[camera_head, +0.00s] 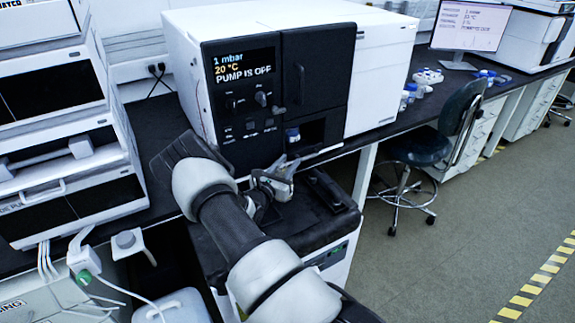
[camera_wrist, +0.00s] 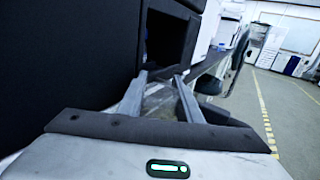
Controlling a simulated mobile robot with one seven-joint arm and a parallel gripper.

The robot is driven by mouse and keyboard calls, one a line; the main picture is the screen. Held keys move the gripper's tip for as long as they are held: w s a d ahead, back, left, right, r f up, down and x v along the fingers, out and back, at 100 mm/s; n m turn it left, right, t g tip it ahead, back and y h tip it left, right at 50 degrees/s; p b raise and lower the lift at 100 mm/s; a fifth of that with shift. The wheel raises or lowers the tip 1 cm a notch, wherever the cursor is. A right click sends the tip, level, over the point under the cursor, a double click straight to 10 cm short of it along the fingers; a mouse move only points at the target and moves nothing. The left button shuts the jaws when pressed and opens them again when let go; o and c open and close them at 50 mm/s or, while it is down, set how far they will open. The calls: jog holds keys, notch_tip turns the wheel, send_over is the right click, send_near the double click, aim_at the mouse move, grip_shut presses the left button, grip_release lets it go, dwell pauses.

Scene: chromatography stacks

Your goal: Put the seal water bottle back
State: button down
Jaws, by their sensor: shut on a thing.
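My gripper (camera_head: 278,176) is at the front of the white and black instrument, low and just in front of its small dark recess (camera_head: 312,135). In the wrist view its two grey fingers (camera_wrist: 160,98) are shut on a clear, see-through thing (camera_wrist: 160,103), which I take to be the seal water bottle. Its outline and cap are hard to make out. A small blue-capped bottle (camera_head: 293,136) shows at the left of the recess, above my fingers. The dark recess also shows ahead of the fingers in the wrist view (camera_wrist: 166,47).
The instrument (camera_head: 380,75) has a screen reading "PUMP IS OFF" and a dark door. A black-topped cabinet (camera_head: 325,222) lies under my gripper. White stacked modules (camera_head: 75,195) stand at left. Blue-capped bottles (camera_head: 410,92) and a chair (camera_head: 425,145) are at right, with open floor beyond.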

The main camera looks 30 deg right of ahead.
jog(key=shift+w, duration=0.1)
jog(key=shift+f, duration=0.1)
jog(key=c, duration=1.5)
grip_release()
jog(key=shift+c, duration=0.2)
